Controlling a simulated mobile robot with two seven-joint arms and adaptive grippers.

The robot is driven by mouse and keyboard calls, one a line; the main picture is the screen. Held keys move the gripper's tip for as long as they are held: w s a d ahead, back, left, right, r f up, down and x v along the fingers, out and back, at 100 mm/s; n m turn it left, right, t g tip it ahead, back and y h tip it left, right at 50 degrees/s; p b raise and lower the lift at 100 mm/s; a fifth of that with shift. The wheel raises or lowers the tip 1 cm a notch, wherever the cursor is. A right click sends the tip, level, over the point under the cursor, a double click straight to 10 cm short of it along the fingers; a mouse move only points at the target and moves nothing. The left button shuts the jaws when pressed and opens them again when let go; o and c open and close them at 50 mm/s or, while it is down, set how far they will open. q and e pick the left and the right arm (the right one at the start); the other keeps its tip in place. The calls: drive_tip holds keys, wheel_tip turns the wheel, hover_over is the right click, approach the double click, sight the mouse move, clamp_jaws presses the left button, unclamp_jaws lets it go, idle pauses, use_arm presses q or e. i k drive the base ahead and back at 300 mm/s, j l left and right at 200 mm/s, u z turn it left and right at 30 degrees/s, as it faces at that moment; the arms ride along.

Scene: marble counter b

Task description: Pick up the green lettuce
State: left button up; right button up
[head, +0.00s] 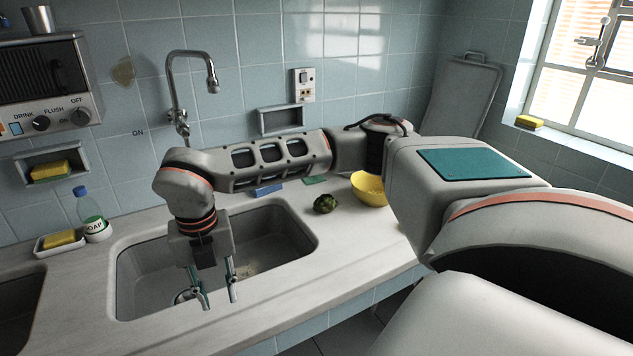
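The green lettuce (325,204) is a small, dark green, rounded head. It sits on the marble counter, just right of the sink and left of the yellow bowl. My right gripper (218,302) hangs pointing down over the front part of the sink, to the left of and nearer than the lettuce. Its two fingers are apart with nothing held between them. My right arm crosses the view behind the lettuce, which shows clear of it. My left gripper is not in view.
A yellow bowl (369,191) stands beside the lettuce. Blue (265,190) and green (315,180) flat items lie behind the sink (135,270). A soap bottle (93,215) and a yellow sponge (59,239) stand left. The counter in front of the lettuce is clear.

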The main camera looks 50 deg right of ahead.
sight(326, 203)
drive_tip(key=l+u, duration=0.3)
drive_tip(key=l, duration=0.65)
drive_tip(key=l+u, duration=0.3)
drive_tip(key=l, duration=0.65)
drive_tip(key=k+l+u, duration=0.1)
drive_tip(key=l, duration=0.3)
drive_tip(key=k+l, duration=0.15)
drive_tip(key=l, duration=0.25)
drive_tip(key=k+l+u, duration=0.15)
drive_tip(key=l, duration=0.25)
drive_tip(key=k+l, duration=0.15)
drive_tip(key=l, duration=0.25)
drive_tip(key=i+u, duration=0.05)
